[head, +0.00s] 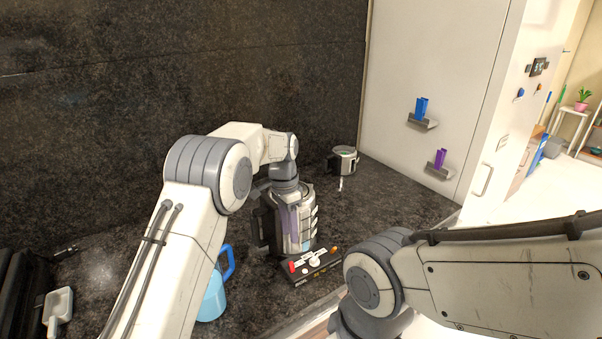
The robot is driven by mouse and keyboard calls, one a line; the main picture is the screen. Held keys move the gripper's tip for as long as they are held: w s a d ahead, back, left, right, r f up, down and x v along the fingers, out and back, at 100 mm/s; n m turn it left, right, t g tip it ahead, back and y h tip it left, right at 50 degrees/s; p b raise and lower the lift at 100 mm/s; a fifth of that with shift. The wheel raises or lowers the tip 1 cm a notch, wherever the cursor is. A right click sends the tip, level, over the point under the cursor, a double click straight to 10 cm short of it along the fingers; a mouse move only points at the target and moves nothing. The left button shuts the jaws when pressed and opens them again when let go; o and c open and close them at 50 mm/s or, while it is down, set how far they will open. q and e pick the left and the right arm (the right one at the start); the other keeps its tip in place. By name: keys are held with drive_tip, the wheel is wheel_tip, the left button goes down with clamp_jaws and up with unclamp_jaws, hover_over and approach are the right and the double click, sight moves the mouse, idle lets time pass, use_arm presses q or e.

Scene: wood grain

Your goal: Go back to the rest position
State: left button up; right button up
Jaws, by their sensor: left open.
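My left arm reaches in from the left and bends down over a silvery cylindrical appliance (306,222) on the dark counter. My left gripper (290,222) points downward at this appliance and is open. Its fingers overlap the appliance in the picture, and I cannot tell whether they touch it. My right arm shows at the lower right, and its gripper is out of the frame.
A small control box (315,265) with knobs sits in front of the appliance. A blue jug (213,298) stands partly behind my left arm. A metallic cup (344,160) is farther back. Wall shelves (423,123) hold blue and purple items. A white scoop-like dish (58,307) lies left.

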use_arm(q)
drive_tip(key=s+d+r+n, duration=0.1)
drive_tip(key=s+d+r, duration=0.25)
drive_tip(key=s, duration=0.45)
drive_tip(key=s+d+r+n, duration=0.1)
drive_tip(key=s+d+r, duration=0.1)
drive_tip(key=s+r, duration=0.5)
drive_tip(key=s+a+f, duration=0.2)
drive_tip(key=s, duration=0.9)
drive_tip(key=s+a+f+n+t, duration=0.1)
drive_tip(key=s+a+f, duration=0.1)
drive_tip(key=s, duration=0.9)
drive_tip(key=shift+s+a+f+n, duration=0.15)
drive_tip(key=shift+s+a+n, duration=0.05)
drive_tip(key=shift+s+n, duration=0.15)
